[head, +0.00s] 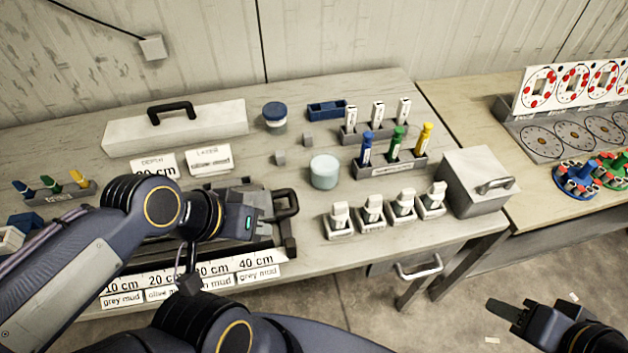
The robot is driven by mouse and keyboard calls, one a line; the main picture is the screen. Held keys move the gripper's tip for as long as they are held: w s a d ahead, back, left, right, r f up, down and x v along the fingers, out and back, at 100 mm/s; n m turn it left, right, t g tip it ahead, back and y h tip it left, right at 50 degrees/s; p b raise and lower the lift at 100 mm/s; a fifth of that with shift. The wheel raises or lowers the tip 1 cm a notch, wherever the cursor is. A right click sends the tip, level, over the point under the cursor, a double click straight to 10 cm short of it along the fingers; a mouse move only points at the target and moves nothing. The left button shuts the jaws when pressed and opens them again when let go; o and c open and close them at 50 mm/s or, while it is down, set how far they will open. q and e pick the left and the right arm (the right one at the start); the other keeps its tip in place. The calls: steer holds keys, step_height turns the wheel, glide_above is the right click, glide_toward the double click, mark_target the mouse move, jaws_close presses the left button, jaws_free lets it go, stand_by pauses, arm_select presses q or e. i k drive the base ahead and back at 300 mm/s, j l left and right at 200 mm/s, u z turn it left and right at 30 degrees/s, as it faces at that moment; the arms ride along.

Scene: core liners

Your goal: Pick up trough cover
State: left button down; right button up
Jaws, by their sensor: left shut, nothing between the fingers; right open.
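The trough cover appears to be the long pale grey piece (215,124) with a black bar handle (171,108) on top, lying at the back left of the table. A dark trough (278,241) with a black end handle (288,204) lies nearer the front, largely hidden by my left arm. My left gripper (252,212) is over the trough's right end, close beside that end handle and well in front of the cover. It is shut and empty. My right gripper (500,318) is open and empty, low at the bottom right, off the table.
White depth labels (208,159) stand between cover and trough. A blue-lidded jar (274,115), a pale round container (324,172), marker holders (392,162) and several white-capped vials (372,209) fill the middle and right. A grey box (477,181) stands at the right corner.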

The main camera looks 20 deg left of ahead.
mark_target(178, 124)
steer(key=j+u, duration=0.1)
steer(key=u, duration=0.3)
steer(key=j+u, duration=0.1)
steer(key=u, duration=0.35)
steer(key=j+u, duration=0.1)
steer(key=u, duration=0.7)
steer(key=i+j, duration=0.15)
steer(key=j, duration=0.15)
steer(key=i+j, duration=0.15)
steer(key=j, duration=0.15)
steer(key=i+j, duration=0.15)
steer(key=j+u, duration=0.05)
steer(key=j, duration=0.05)
